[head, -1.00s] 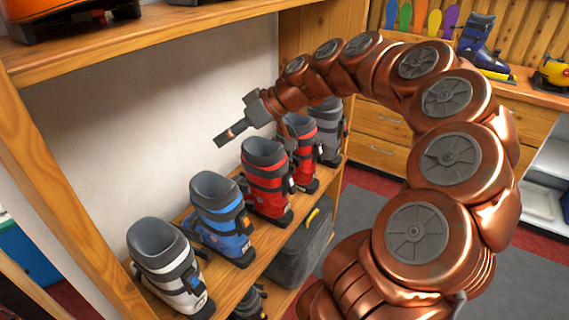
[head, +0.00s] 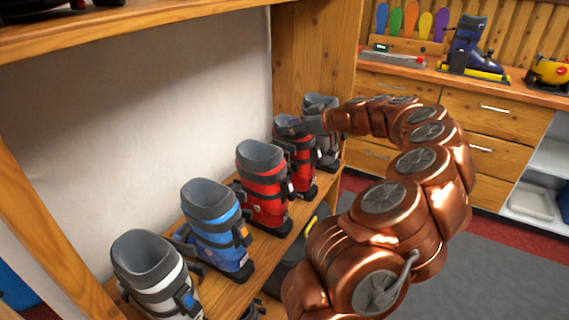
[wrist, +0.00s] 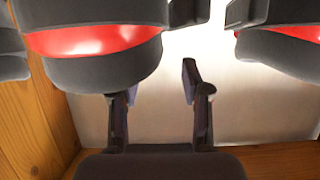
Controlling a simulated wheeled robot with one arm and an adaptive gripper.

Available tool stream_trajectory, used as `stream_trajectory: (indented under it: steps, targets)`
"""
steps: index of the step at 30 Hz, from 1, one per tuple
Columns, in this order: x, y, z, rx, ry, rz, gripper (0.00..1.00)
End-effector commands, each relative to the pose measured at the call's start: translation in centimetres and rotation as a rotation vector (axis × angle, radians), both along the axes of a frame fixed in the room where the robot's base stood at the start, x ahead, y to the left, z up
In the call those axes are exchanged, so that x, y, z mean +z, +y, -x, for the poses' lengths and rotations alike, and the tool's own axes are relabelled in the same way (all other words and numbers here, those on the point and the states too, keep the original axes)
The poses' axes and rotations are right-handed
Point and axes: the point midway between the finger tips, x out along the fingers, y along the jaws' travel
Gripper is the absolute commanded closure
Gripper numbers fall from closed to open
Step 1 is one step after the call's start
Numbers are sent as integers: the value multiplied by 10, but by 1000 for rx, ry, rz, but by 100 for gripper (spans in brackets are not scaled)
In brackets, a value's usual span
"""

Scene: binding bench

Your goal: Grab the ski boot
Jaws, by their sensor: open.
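A row of ski boots stands upright on a wooden shelf in the head view: a white-grey boot (head: 158,285), a blue boot (head: 217,235), a near red boot (head: 263,190), a far red boot (head: 298,165) and a grey boot (head: 322,150). My gripper (head: 296,142) is at the far red boot, partly lost against it. In the wrist view my gripper (wrist: 150,88) is open, its fingers apart with white wall between them. One red boot (wrist: 95,55) is at the left finger and overlaps its tip; another red boot (wrist: 285,40) is at right. Contact is unclear.
A wooden upper shelf (head: 150,22) overhangs the boots. A wooden end panel (head: 315,55) closes the row at the far end. A counter with drawers (head: 480,105) holds a dark blue boot (head: 468,45) and a yellow object (head: 550,70). Grey floor mat (head: 490,255) lies clear at right.

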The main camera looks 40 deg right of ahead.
Motion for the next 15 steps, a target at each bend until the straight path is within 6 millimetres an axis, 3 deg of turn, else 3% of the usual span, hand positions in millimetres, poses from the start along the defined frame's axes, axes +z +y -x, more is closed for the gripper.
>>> stream_trajectory:
  steps: [7,15]
  targets:
    - [-11,7,-28,6,2,-2,53]
    - [-13,9,-35,5,0,-2,53]
